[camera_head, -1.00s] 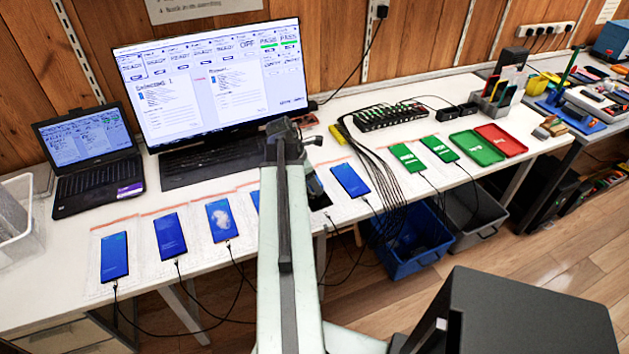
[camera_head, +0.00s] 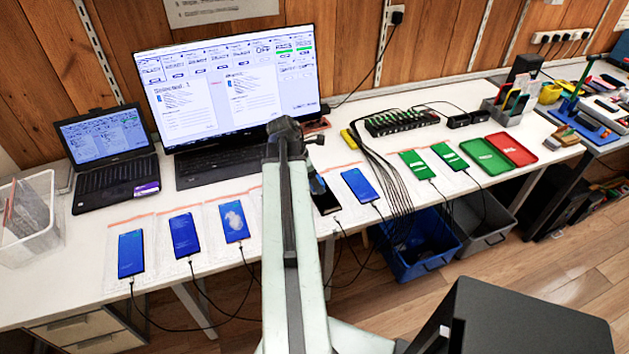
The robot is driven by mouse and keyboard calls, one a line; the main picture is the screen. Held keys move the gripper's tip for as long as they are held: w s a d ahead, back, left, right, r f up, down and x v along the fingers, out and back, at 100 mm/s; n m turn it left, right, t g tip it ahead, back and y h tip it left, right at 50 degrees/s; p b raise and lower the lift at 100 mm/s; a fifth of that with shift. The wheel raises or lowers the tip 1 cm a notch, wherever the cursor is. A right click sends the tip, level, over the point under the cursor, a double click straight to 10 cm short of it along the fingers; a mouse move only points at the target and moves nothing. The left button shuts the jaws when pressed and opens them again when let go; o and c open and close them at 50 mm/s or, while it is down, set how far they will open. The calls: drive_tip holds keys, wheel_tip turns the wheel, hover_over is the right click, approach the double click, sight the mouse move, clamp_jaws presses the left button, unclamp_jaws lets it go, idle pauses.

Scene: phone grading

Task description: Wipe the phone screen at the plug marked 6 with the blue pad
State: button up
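A row of phones lies on the white bench, each on a pale mat with a cable. From left, blue screens show on the first phone (camera_head: 130,253), the second phone (camera_head: 185,235) and a phone with a whitish smudge (camera_head: 234,221). Right of my arm lie a dark-screened phone (camera_head: 326,204), a blue phone (camera_head: 357,185) and two green-screened phones (camera_head: 415,166) (camera_head: 450,156). My arm covers part of the row. Plug numbers are too small to read. I cannot make out a blue pad. My gripper is mostly hidden behind my arm; its fingers cannot be made out.
A monitor (camera_head: 228,88) and a laptop (camera_head: 105,150) stand behind the phones. A black hub (camera_head: 400,122) with many cables sits further right, near green (camera_head: 485,157) and red (camera_head: 512,149) trays. A blue bin (camera_head: 425,262) and a grey bin (camera_head: 485,225) stand below the bench.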

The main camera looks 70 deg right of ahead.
drive_tip(key=shift+r+p, duration=0.7)
drive_tip(key=shift+r, duration=0.45)
drive_tip(key=shift+r, duration=0.1)
wheel_tip(320, 180, up, 3)
drive_tip(key=p, duration=0.3)
drive_tip(key=shift+s, duration=0.1)
